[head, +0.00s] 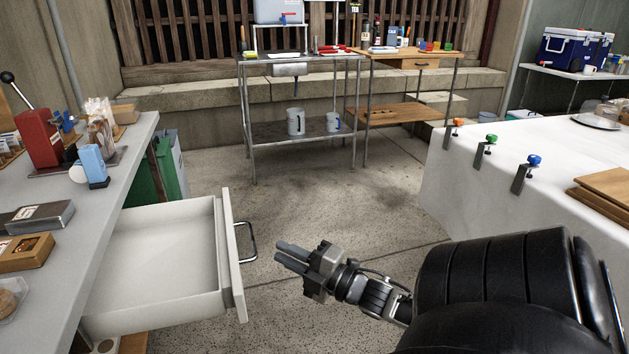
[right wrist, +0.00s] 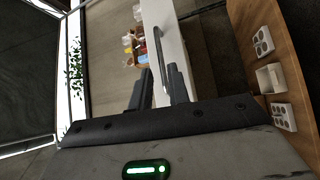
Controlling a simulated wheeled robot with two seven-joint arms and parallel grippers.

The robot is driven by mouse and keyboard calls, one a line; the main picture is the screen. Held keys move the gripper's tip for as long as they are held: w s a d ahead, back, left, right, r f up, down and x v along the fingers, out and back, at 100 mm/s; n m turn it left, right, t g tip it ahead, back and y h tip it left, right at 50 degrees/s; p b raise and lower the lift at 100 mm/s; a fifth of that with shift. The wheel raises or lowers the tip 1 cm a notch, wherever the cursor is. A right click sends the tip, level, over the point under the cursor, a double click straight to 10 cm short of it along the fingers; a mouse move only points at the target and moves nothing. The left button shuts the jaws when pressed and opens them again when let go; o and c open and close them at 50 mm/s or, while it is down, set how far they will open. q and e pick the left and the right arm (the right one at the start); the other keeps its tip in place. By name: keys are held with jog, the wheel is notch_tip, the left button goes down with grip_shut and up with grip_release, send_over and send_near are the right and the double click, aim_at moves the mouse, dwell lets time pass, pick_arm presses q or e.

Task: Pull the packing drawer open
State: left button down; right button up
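The packing drawer (head: 165,262) is a pale grey, empty-looking drawer under the left counter. It stands pulled well out over the floor. Its front panel (head: 232,255) carries a metal bar handle (head: 249,243). My right gripper (head: 283,252) is open and empty, just to the right of the handle, with its fingers pointing toward it. In the head view a small gap shows between fingertips and handle. In the right wrist view the handle (right wrist: 157,58) lies ahead of the parted fingers (right wrist: 158,84), beside the white drawer front (right wrist: 172,40). My left gripper is in neither view.
The left counter (head: 85,215) holds boxes and a red device (head: 38,138). A green bin (head: 150,172) stands behind the drawer. A white-covered table (head: 465,190) with clamps is at right. A metal table (head: 268,132) stands at the back. The middle floor is clear.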

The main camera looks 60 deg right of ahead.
jog(key=s, duration=0.6)
jog(key=shift+s+d+f, duration=0.25)
jog(key=shift+s+f, duration=0.05)
jog(key=shift+f, duration=0.15)
